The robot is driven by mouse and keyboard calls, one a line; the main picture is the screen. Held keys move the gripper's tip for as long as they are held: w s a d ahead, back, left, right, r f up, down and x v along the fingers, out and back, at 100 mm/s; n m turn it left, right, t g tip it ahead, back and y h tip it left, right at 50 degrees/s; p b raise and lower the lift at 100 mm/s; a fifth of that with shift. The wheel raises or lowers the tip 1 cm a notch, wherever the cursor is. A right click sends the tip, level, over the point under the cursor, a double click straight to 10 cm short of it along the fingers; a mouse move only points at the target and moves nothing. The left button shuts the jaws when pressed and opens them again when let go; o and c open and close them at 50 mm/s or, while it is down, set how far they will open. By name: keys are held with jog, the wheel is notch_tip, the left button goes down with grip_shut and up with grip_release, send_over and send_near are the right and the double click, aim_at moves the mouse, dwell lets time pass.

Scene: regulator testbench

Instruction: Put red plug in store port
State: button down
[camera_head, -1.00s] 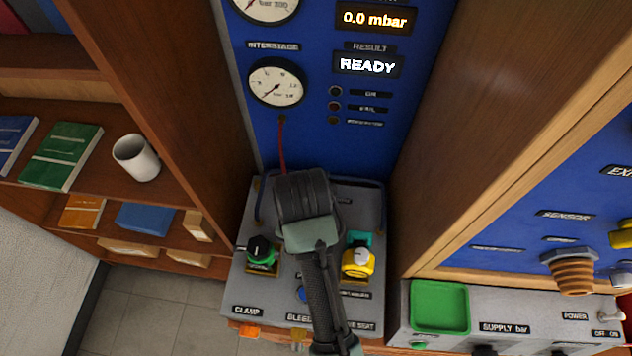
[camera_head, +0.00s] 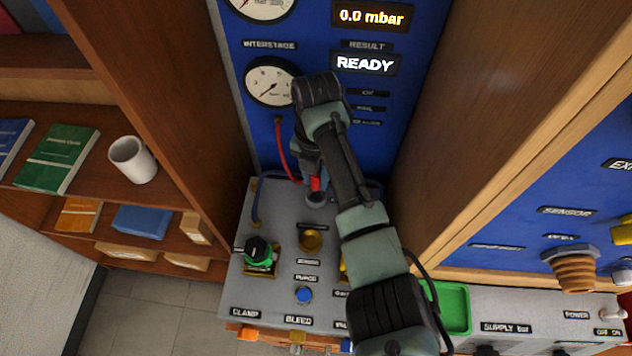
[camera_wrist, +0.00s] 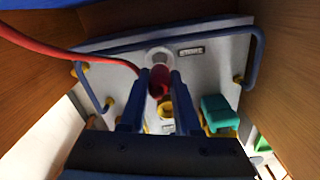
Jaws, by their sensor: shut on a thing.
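The red plug (camera_wrist: 160,82) is between the two blue fingers of my gripper (camera_wrist: 160,88) in the wrist view, with a red hose curving away to the left. It also shows as a small red patch (camera_head: 316,184) in the head view, below my gripper (camera_head: 311,174). My gripper is shut on it. The store port (camera_wrist: 159,57) is a round grey socket beside a label reading STORE. In the head view the grey port (camera_head: 316,199) lies just below the plug. The plug overlaps the port's near side in the wrist view; I cannot tell whether it is inserted.
The grey bench top (camera_head: 275,212) carries a brass-coloured socket (camera_head: 310,240), a green clamp knob (camera_head: 258,252) and a blue bleed button (camera_head: 304,295). A blue rail (camera_wrist: 251,52) edges the bench. Wooden walls close in both sides. The display (camera_head: 365,64) reads READY.

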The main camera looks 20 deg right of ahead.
aim_at(316, 186)
jog(key=shift+f+p, duration=0.6)
jog(key=shift+f, duration=1.15)
jog(key=shift+f, duration=0.2)
jog(key=c, duration=0.6)
grip_release()
jog(key=shift+r, duration=0.15)
notch_tip(316, 186, up, 12)
jog(key=b, duration=0.3)
jog(key=shift+r, duration=0.1)
